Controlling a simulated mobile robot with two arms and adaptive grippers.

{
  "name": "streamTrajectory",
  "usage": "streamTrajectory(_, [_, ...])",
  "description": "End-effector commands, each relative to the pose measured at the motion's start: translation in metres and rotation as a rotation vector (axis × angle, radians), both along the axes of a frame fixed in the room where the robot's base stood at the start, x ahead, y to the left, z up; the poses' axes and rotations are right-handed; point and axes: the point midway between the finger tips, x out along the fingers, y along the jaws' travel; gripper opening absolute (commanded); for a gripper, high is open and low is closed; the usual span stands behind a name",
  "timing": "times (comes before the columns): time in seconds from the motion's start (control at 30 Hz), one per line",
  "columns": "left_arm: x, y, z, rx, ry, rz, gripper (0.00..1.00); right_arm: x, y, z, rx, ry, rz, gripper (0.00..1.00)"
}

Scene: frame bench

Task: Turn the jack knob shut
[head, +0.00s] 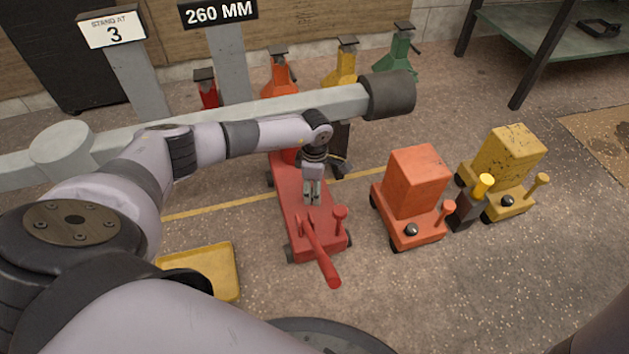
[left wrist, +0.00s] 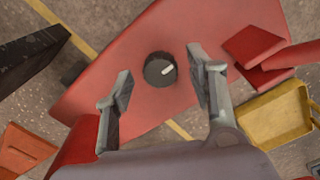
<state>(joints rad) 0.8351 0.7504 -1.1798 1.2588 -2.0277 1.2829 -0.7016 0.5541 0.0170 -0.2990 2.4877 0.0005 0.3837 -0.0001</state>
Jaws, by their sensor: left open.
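The red floor jack (head: 288,188) stands on the floor in the middle of the head view, with a red handle (head: 320,255) at its near end. My left gripper (head: 312,200) points down over the jack's body. In the left wrist view the black round knob (left wrist: 159,70) sits on the red jack body (left wrist: 215,25). Its white mark points right and slightly up. The left gripper (left wrist: 160,84) is open, with one finger on each side of the knob and visible gaps. I cannot tell its height above the knob. The knob is hidden in the head view. My right gripper is out of view.
An orange jack (head: 415,178) and a yellow jack (head: 505,155) stand to the right. A grey beam (head: 270,105) with a dark end crosses behind my arm. A yellow tray (head: 215,268) lies left of the red jack. Several jack stands (head: 400,55) line the wall.

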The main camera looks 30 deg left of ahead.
Motion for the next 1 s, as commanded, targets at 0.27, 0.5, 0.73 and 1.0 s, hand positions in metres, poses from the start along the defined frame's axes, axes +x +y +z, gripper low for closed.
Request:
streamTrajectory(0.27, [0.002, 0.001, 0.06, 0.0, -0.005, 0.001, 0.51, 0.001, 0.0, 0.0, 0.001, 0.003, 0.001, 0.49])
streamTrajectory(0.5, [0.001, 0.001, 0.098, 0.001, -0.004, 0.0, 0.51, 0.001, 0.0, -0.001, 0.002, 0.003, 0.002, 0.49])
streamTrajectory(0.73, [0.0, 0.001, 0.108, 0.002, -0.001, 0.001, 0.51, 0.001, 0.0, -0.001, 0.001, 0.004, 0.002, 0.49])
streamTrajectory(1.0, [0.0, 0.001, 0.108, 0.001, -0.002, 0.001, 0.51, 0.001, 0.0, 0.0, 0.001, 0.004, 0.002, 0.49])
